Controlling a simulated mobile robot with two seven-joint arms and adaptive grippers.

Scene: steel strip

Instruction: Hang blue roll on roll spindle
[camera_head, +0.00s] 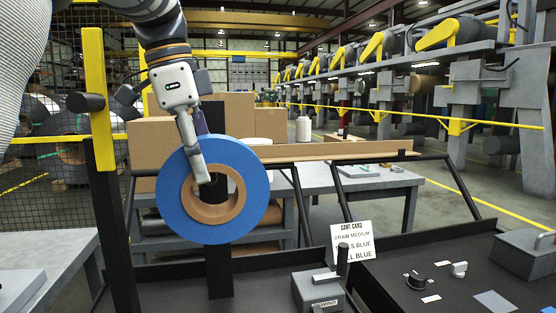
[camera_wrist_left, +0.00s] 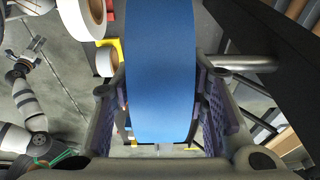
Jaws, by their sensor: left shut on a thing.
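The blue roll (camera_head: 250,180) has a wide blue ring around a brown core and faces the head camera. My left gripper (camera_head: 199,170) is shut on its rim from above, with one finger reaching over the near face to the core. In the left wrist view the blue roll (camera_wrist_left: 160,60) fills the space between the two fingers of my left gripper (camera_wrist_left: 160,112). A black upright post (camera_head: 219,270) stands behind the roll and shows through its core. I cannot make out a roll spindle on this post; the roll hides part of it.
A yellow post (camera_head: 97,110) with a black peg (camera_head: 85,102) stands at the left. A dark panel (camera_head: 450,275) with knobs and a white card (camera_head: 352,241) lie at front right. Grey benches (camera_head: 380,178) and cardboard boxes (camera_head: 235,105) stand behind.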

